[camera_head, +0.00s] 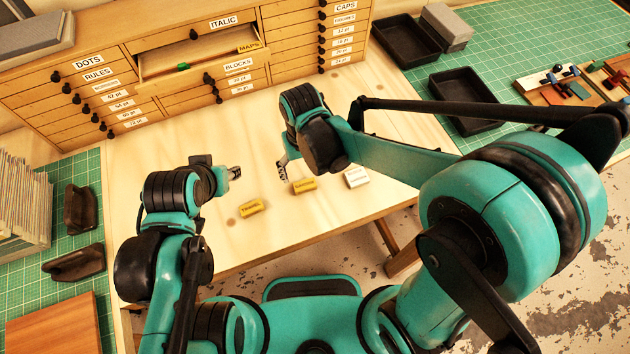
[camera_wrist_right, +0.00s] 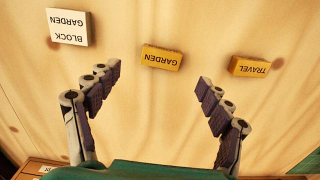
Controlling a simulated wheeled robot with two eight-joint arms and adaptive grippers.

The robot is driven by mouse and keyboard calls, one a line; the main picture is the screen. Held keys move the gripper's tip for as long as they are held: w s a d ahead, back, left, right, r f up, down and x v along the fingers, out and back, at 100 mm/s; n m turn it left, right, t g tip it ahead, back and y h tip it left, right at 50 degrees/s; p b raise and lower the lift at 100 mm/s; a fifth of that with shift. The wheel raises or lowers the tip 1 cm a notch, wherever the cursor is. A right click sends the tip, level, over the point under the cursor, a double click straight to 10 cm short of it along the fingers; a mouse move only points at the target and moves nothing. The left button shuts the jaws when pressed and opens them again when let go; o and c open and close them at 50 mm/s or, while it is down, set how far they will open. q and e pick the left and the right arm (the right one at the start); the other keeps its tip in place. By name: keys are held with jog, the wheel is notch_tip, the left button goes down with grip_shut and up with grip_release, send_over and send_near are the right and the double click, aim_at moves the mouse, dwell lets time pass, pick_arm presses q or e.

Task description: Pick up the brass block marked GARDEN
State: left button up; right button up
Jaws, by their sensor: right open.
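The brass block marked GARDEN (camera_head: 304,186) lies flat on the light wooden table. In the right wrist view the GARDEN block (camera_wrist_right: 161,57) appears upside down, ahead of the gap between my fingers and touching neither. My right gripper (camera_head: 283,167) is close to the block on its left and far side in the head view; its fingers (camera_wrist_right: 160,85) are spread and empty. A brass block marked TRAVEL (camera_head: 251,208) lies to the left of GARDEN. My left gripper (camera_head: 235,172) hangs over the table to the left; its finger opening is too small to judge.
A white piece reading BLOCK GARDEN (camera_head: 357,178) lies right of the brass block. Behind stands a wooden drawer cabinet (camera_head: 105,80) with one drawer (camera_head: 200,55) pulled open. Black trays (camera_head: 466,100) stand at right. The table front is clear.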

aim_at(305, 185)
notch_tip(305, 185, down, 8)
jog(key=shift+a+r+b, duration=0.1)
jog(key=shift+r+b, duration=0.15)
jog(key=shift+b, duration=0.85)
jog(key=c, duration=1.6)
